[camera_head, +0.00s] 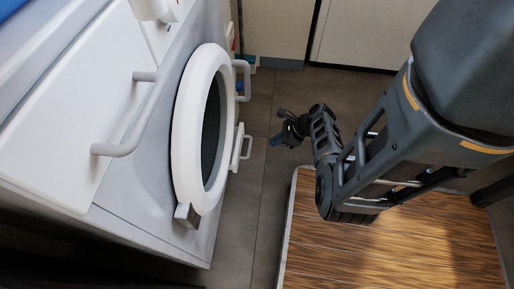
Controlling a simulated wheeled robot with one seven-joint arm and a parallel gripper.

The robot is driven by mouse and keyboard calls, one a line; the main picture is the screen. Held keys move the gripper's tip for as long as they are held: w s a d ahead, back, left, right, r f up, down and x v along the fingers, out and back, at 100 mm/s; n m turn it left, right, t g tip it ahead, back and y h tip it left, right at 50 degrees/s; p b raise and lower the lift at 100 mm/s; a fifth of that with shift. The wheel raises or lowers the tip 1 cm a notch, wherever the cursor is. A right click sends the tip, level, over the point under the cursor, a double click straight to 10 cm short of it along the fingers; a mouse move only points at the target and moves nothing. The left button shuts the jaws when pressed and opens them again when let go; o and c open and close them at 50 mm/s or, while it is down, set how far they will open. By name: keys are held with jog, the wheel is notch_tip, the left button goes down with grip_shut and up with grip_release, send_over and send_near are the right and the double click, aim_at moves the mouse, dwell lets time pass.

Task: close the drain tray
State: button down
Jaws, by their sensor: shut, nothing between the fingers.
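The front of a pale grey appliance fills the left side. A small white part with a loop handle (247,147) sticks out low on it, partly hidden behind the round door; it may be the drain tray, but I cannot tell for sure or see how far out it stands. My gripper (279,137) is shut and empty, over the floor to the right of that handle, with a visible gap between them.
A round white-rimmed door (182,130) bulges from the appliance. A white panel with a long handle (139,128) is at left. A wooden-topped surface (390,255) lies below my arm. Grey floor (258,180) is clear between.

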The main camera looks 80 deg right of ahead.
jog(key=w+f+b, duration=0.3)
jog(key=w+f, duration=0.1)
jog(key=w, duration=0.2)
jog(key=shift+w+a, duration=0.25)
jog(key=shift+w, duration=0.15)
